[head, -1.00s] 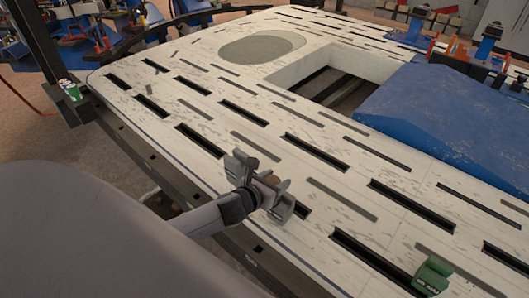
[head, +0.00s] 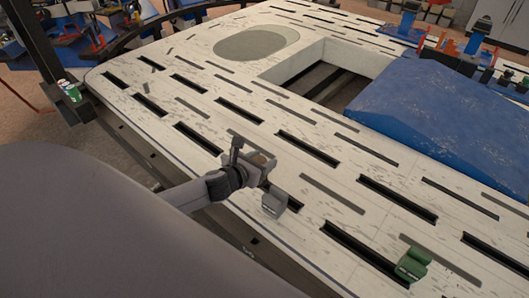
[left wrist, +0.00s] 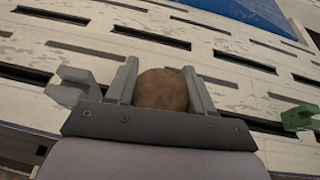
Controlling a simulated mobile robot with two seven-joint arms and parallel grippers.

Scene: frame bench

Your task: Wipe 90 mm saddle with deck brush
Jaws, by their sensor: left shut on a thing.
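My left gripper (head: 255,166) is above the near edge of the pale slotted bench top. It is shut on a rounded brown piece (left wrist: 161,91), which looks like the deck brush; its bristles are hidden. A grey saddle-shaped block (head: 274,203) stands on the bench just beside the gripper, and also shows at the left of the left wrist view (left wrist: 72,87). A green saddle-shaped block (head: 412,264) stands further right, and shows at the right edge of the left wrist view (left wrist: 298,118). I cannot read a size on either block. My right gripper is not in view.
The bench top (head: 215,80) has many dark slots and a large rectangular opening (head: 325,78). A blue sheet (head: 440,110) covers its right far part. A green and white can (head: 70,91) is at the left. The bench between the two blocks is clear.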

